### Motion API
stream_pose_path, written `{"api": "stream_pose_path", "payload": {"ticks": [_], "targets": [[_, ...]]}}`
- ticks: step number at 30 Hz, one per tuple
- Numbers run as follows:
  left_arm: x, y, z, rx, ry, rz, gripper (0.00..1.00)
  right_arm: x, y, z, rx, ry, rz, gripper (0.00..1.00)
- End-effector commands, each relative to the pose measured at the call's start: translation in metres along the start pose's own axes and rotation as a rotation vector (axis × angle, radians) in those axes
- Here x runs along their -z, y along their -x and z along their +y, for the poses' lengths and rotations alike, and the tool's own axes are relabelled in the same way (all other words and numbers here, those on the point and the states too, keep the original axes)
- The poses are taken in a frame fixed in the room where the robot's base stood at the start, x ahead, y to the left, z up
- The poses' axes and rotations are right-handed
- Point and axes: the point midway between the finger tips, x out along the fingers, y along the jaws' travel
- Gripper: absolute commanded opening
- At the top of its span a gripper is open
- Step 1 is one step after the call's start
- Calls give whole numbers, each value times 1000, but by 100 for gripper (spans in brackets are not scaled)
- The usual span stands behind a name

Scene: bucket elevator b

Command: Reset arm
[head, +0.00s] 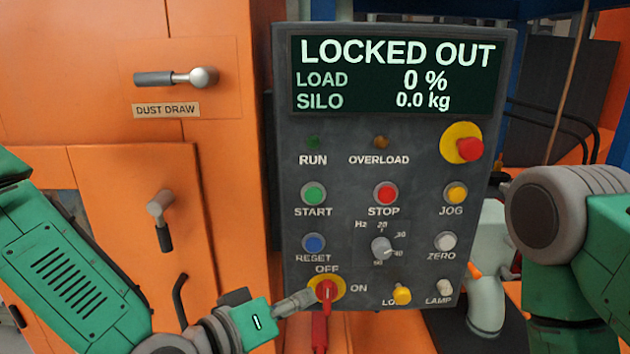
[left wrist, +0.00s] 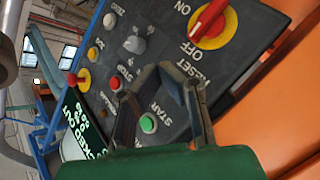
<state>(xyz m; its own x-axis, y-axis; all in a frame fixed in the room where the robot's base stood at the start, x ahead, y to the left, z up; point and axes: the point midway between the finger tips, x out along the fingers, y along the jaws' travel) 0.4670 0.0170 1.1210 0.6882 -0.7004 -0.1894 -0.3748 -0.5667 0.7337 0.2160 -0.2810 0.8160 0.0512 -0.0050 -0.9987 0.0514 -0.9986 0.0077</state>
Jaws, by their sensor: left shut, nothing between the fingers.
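My left gripper (head: 303,299) is shut and empty, its tip beside the red and yellow OFF/ON rotary switch (head: 327,289) at the lower left of the control panel. I cannot tell whether it touches the switch. In the left wrist view the closed fingers (left wrist: 163,72) are in front of the panel face, with the red switch knob (left wrist: 208,20) above them and the green START button (left wrist: 148,123) behind. A red item (head: 319,333) hangs below the switch. My right arm is at the right edge of the head view; its gripper is out of view.
The panel screen (head: 397,76) reads LOCKED OUT, load 0 %, silo 0.0 kg. A red emergency knob (head: 469,149) protrudes at the panel's right. Orange cabinet doors with a DUST DRAW handle (head: 176,77) and a lower handle (head: 162,220) stand at the left.

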Motion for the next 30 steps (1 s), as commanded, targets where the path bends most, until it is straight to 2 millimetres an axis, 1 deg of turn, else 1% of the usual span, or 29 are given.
{"api": "stream_pose_path", "payload": {"ticks": [1, 2, 3, 5, 6, 8, 9, 11, 12, 14, 15, 17, 18, 21, 22, 24, 26, 27, 30], "targets": [[-33, 4, -34, 63, -3, -61, 0, -1, -13, 0, 0, 0, 0, 40], [-50, 7, -51, 101, -6, -96, 0, -1, -17, 0, 0, 0, 0, 40], [-70, 14, -73, 152, -9, -141, 0, -1, -22, 0, 0, 0, 0, 40], [-101, 26, -106, 227, -17, -210, 0, -2, -30, 0, 0, 0, 0, 40], [-121, 36, -128, 277, -22, -258, 0, -2, -35, 0, 0, 0, 0, 40], [-150, 53, -159, 353, -29, -329, 0, -2, -43, 0, 0, 0, 0, 40], [-169, 66, -180, 404, -36, -378, 0, -3, -48, 0, 0, 0, 0, 40], [-197, 89, -210, 482, -44, -453, 0, -3, -56, 0, 0, 0, 0, 40], [-214, 106, -230, 535, -50, -502, 0, -4, -62, 0, 0, 0, 0, 40], [-238, 133, -258, 614, -61, -578, 0, -4, -71, 0, 0, 0, 0, 40], [-253, 152, -275, 666, -67, -629, 0, -4, -77, -1, 0, 0, 0, 40], [-272, 181, -298, 740, -78, -700, 0, -5, -85, -1, 0, 0, 0, 40], [-282, 199, -311, 786, -85, -742, 0, -5, -89, -1, 0, 0, 0, 40], [-300, 239, -336, 883, -101, -832, 0, -5, -99, -1, 0, 0, 0, 40], [-303, 249, -342, 907, -103, -853, 0, -6, -101, -1, 0, 0, 0, 40], [-308, 266, -350, 948, -109, -889, 0, -6, -104, -1, 0, 0, 0, 40], [-310, 276, -354, 972, -113, -910, 0, -6, -106, -1, 0, 0, 0, 40], [-311, 280, -356, 981, -114, -918, 0, -6, -106, -1, 0, 0, 0, 40], [-311, 283, -356, 987, -115, -924, 0, -6, -106, -1, 0, 0, 0, 40]]}}
